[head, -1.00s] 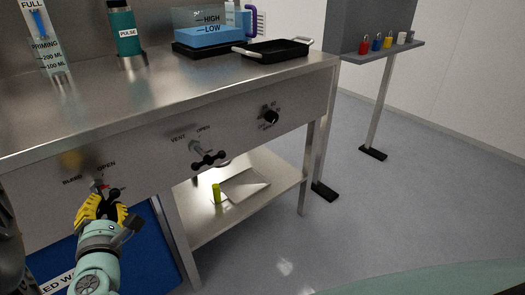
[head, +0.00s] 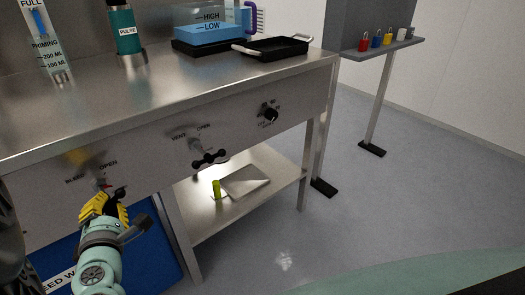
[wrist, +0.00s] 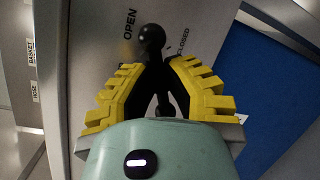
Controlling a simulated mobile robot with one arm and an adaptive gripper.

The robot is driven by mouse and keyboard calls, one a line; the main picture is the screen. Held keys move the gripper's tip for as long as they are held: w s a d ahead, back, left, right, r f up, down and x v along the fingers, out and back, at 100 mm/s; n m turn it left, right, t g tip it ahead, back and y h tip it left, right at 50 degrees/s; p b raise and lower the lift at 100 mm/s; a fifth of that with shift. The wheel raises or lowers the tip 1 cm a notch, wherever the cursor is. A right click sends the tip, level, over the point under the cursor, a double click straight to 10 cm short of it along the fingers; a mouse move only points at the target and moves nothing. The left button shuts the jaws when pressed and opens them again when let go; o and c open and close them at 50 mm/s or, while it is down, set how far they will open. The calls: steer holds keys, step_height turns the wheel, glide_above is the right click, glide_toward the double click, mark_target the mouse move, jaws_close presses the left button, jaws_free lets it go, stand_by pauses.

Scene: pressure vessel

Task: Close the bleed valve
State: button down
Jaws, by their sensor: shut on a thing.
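The bleed valve's black handle (wrist: 152,40) shows in the wrist view, its ball knob standing beyond my fingertips. The knob lies between the printed words OPEN and CLOSED. My gripper (wrist: 160,72) has yellow ribbed fingers on both sides of the handle and is shut on it. In the head view my gripper (head: 108,203) is at the lower left, against the front panel below the BLEED and OPEN labels. A dark part of the bleed valve (head: 119,192) shows beside the fingers; the rest is hidden behind them.
The vent valve (head: 209,157) sits right of the bleed valve on the same steel panel, with a dark knob (head: 270,114) farther right. A blue panel (head: 150,250) is below my gripper. The lower shelf (head: 215,225) holds a yellow-green cylinder (head: 217,189). Open floor lies to the right.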

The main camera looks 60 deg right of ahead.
steer(key=m+p, duration=0.1)
steer(key=m, duration=0.1)
steer(key=m+y+p, duration=0.1)
steer(key=m, duration=0.1)
steer(key=shift+g+y, duration=0.3)
steer(key=shift+g, duration=0.1)
steer(key=shift+p, duration=0.3)
steer(key=c, duration=1)
jaws_free()
